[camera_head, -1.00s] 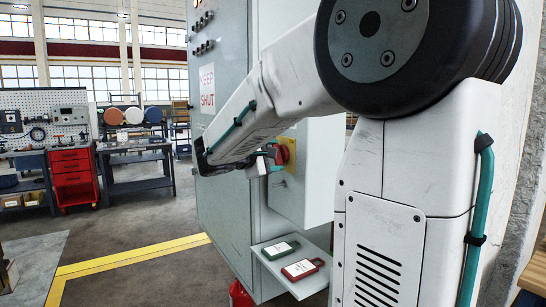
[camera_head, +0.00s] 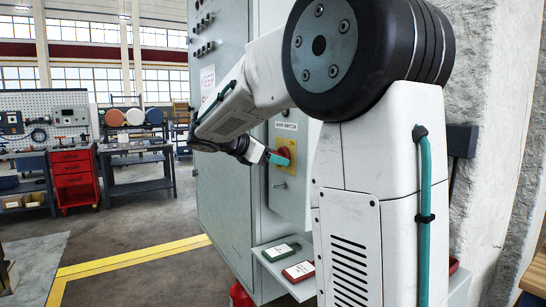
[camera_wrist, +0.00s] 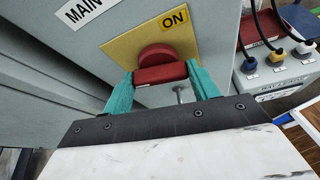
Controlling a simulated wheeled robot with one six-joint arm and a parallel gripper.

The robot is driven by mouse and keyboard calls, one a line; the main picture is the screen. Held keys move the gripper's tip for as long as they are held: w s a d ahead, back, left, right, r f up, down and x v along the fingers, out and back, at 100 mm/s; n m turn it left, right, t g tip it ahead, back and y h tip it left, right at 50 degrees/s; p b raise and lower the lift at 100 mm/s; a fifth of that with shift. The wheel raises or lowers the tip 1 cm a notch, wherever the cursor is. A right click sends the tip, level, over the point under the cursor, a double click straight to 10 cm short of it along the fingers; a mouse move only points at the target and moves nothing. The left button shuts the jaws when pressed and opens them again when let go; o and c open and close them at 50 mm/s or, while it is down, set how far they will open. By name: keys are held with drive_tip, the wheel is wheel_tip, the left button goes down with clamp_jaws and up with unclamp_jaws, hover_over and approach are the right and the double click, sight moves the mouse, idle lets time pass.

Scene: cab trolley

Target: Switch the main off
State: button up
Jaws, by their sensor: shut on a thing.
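The main switch (camera_wrist: 160,72) is a red rotary handle on a yellow plate (camera_wrist: 122,51) with an "ON" label at its upper right. The handle's grip bar lies roughly level in the wrist view. My gripper (camera_wrist: 163,80) has its teal fingers on either side of the bar and is shut on it. In the head view the red switch (camera_head: 285,153) shows partly behind my gripper (camera_head: 275,158), on the grey switch box (camera_head: 290,198) under a "MAIN SWITCH" label (camera_head: 286,126).
In the wrist view, a box with coloured plugs and cables (camera_wrist: 275,75) stands at the right. A small metal pin (camera_wrist: 178,93) sticks out below the switch.

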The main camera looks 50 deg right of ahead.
drive_tip(key=shift+w+n+g, duration=0.1)
drive_tip(key=shift+n+g, duration=0.3)
drive_tip(key=shift+n, duration=0.3)
drive_tip(key=o, duration=1)
drive_tip(key=v, duration=0.7)
drive_tip(key=shift+w+a+r, duration=0.2)
drive_tip(key=shift+a+r, duration=0.05)
